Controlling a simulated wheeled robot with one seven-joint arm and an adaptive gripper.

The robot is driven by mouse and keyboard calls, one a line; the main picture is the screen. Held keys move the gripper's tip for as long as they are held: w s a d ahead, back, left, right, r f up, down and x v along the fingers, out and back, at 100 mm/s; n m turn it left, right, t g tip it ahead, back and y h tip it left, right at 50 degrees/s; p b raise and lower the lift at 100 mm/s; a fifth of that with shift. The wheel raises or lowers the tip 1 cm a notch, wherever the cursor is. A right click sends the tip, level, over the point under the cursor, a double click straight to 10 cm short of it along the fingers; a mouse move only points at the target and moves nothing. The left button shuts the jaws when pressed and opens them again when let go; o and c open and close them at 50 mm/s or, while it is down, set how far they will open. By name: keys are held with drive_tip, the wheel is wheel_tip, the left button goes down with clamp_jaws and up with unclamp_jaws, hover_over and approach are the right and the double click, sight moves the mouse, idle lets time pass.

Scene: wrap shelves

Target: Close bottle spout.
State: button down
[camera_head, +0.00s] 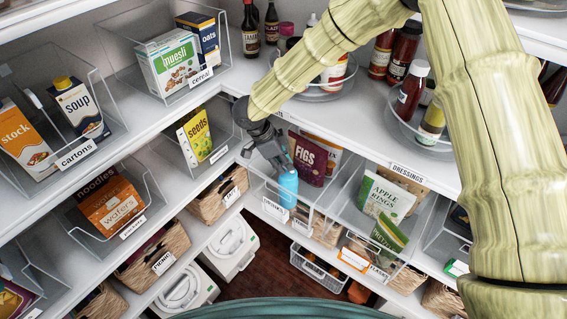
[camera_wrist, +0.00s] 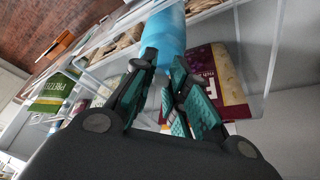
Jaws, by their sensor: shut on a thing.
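A light blue bottle (camera_head: 288,190) stands at the front of a lower shelf, beside the bin with the FIGS bag. My gripper (camera_head: 284,163) reaches down to its top from above. In the wrist view, the blue bottle (camera_wrist: 165,38) extends away past my gripper (camera_wrist: 165,82), with the teal-padded fingers on either side of its upper part. My gripper is shut on the bottle. The spout is hidden by the fingers, so I cannot tell whether it is open or closed.
The purple FIGS bag (camera_head: 307,160) stands in a clear bin close behind the bottle. A clear bin with the apple rings bag (camera_head: 386,198) is to the right. Clear bin walls stand close to my gripper.

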drive_tip(key=shift+s+f, duration=0.1)
drive_tip(key=shift+a+f+h, duration=0.35)
drive_tip(key=shift+a+h, duration=0.05)
drive_tip(key=shift+h, duration=0.6)
drive_tip(key=shift+s+a+f+h+b, duration=0.1)
drive_tip(key=shift+h+b, duration=0.25)
drive_tip(key=shift+h, duration=0.05)
drive_tip(key=c, duration=1.4)
unclamp_jaws()
drive_tip(key=v, duration=1.2)
drive_tip(key=shift+s, duration=0.15)
drive_tip(key=shift+f, duration=0.15)
